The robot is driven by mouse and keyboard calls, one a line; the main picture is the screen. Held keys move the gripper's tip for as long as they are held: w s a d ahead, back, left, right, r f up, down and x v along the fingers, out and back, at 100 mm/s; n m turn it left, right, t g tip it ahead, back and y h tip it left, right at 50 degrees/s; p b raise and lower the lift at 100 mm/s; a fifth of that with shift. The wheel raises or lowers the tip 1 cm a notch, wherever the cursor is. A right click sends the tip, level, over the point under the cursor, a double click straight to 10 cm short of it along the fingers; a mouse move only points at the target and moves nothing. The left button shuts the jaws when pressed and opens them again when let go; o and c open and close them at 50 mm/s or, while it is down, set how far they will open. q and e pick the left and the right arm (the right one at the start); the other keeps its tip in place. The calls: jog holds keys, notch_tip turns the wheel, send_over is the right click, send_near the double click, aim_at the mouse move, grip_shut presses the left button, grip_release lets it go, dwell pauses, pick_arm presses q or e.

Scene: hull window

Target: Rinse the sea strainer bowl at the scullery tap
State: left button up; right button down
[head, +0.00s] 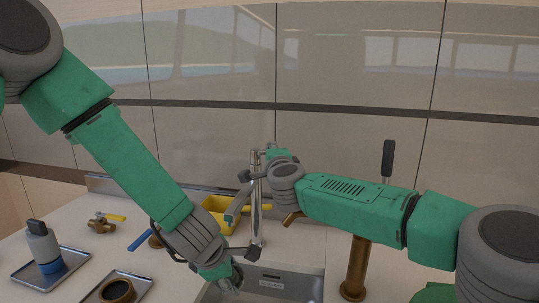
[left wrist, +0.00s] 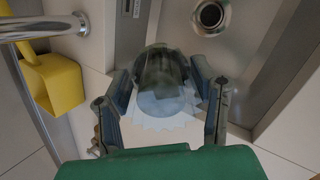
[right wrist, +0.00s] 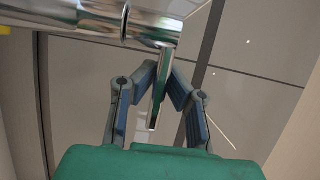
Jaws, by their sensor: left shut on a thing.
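My left gripper (head: 232,282) is low over the sink at the bottom of the head view. It is shut on the clear strainer bowl (left wrist: 165,85), with one finger on each side of it in the left wrist view. The bowl looks see-through, dark toward its far part. The chrome tap (head: 256,200) stands at the sink (head: 290,282). My right gripper (head: 257,165) is at the top of the tap. In the right wrist view its fingers flank the tap's thin chrome lever (right wrist: 159,95); whether they grip it is unclear.
The sink drain (left wrist: 210,14) lies beyond the bowl. A bottle (head: 43,245) on a tray, a bronze fitting (head: 100,223) and a bronze cup (head: 117,290) sit at left. A bronze post (head: 355,265) stands right of the sink.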

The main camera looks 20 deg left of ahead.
jog(key=shift+s+a+f, duration=0.15)
jog(key=shift+a+f, duration=0.05)
jog(key=shift+f, duration=0.05)
jog(key=shift+s+d+f+m+h, duration=0.1)
jog(key=shift+m+h, duration=0.3)
jog(key=shift+s+h, duration=0.15)
jog(key=shift+h, duration=0.25)
jog(key=shift+f, duration=0.1)
jog(key=c, duration=1.6)
grip_release()
jog(key=shift+s+d+r+t, duration=0.1)
jog(key=shift+d+r+t, duration=0.2)
jog(key=shift+d+r, duration=0.1)
jog(key=shift+f, duration=0.1)
jog(key=shift+a, duration=0.1)
